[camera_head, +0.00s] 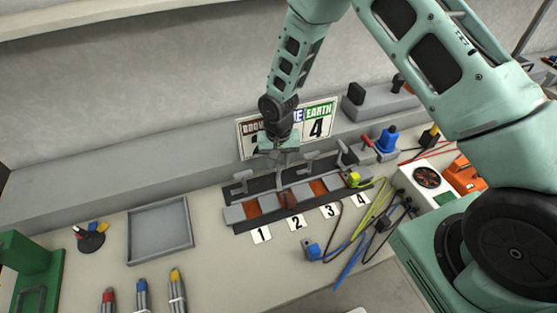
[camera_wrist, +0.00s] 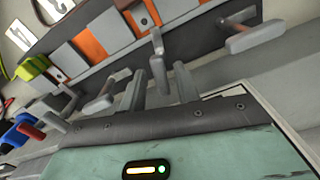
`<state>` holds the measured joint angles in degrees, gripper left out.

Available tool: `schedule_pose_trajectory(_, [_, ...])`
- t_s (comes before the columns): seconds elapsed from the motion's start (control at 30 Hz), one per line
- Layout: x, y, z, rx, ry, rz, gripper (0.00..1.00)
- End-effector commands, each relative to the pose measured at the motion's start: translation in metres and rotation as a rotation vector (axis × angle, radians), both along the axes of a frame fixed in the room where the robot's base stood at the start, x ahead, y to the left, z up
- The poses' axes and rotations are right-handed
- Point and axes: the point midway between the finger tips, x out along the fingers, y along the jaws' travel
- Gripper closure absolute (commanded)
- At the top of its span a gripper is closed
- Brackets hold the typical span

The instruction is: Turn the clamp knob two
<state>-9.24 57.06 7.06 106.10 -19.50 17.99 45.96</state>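The clamp rail (camera_head: 238,214) lies on the bench, with grey clamps and orange blocks behind cards 1 to 4. Clamp knob two (camera_head: 282,186) is the grey lever behind card 2 (camera_head: 296,222). My gripper (camera_head: 281,160) points down right over it and hides part of it. In the wrist view, knob two (camera_wrist: 157,66) lies in line with the gap between my two grey fingers (camera_wrist: 160,88). The fingers are apart, with space on both sides of the knob. I cannot tell whether its end is between the fingertips or just beyond them.
Knob one (camera_wrist: 255,38) and knob three (camera_wrist: 100,104) stand close on either side. A yellow-green plug (camera_head: 353,179) sits near clamp four, with cables (camera_head: 372,220) to the right. A grey tray (camera_head: 160,230) is at left. A sign (camera_head: 319,118) stands behind my gripper.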

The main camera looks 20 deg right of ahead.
Motion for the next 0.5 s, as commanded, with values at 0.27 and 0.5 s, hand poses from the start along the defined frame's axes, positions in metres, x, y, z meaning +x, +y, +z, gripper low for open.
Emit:
schedule_pose_trajectory(0.27, [0.0001, -0.0001, 0.0000, 0.000, 0.000, 0.004, 1.00])
schedule_pose_trajectory(0.5, [0.0000, -0.0016, -0.0018, 0.000, 0.000, 0.172, 1.00])
